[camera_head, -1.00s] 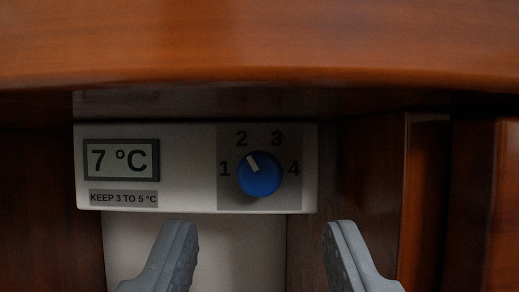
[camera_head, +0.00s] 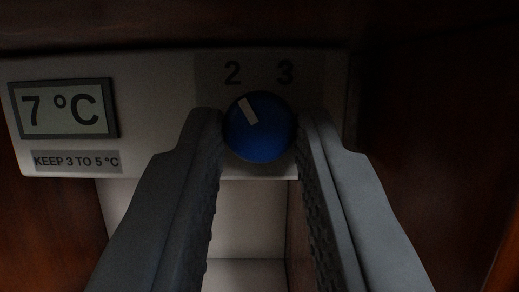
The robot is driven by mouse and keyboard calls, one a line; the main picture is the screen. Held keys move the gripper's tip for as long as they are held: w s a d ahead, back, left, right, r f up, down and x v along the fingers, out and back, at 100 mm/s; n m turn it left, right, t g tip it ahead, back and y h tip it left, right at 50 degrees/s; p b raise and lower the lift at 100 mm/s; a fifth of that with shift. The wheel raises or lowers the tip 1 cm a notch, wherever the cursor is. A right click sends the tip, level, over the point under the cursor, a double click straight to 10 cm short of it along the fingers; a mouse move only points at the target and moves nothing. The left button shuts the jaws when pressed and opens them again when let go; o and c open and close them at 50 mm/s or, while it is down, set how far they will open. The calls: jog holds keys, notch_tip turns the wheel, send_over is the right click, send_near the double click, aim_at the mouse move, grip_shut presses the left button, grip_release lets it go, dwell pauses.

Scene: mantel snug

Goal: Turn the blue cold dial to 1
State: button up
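The blue cold dial (camera_head: 262,135) is on a white control panel (camera_head: 157,75), and its pale pointer mark points up and left, toward the 2. The numbers 2 and 3 show above the dial; the 1 and 4 are hidden behind my fingers. My gripper (camera_head: 261,125) has one finger on each side of the dial, with the tips close to its left and right edges. The fingers are apart with the dial between them; I cannot tell whether they touch it.
A display (camera_head: 64,107) on the panel's left reads 7 °C, with a label (camera_head: 76,161) below saying KEEP 3 TO 5 °C. A dark wooden edge (camera_head: 180,25) overhangs above. Dark wood walls stand at both sides, and a pale recess lies below the panel.

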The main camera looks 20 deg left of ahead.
jog(key=shift+n+g+y, duration=0.3)
jog(key=shift+n+y, duration=0.4)
jog(key=shift+n, duration=0.5)
grip_shut()
jog(key=o, duration=0.9)
grip_release()
jog(key=shift+o, duration=0.2)
jog(key=shift+d, duration=0.1)
jog(key=v, duration=1.7)
jog(key=shift+s, duration=0.15)
jog(key=shift+f, duration=0.1)
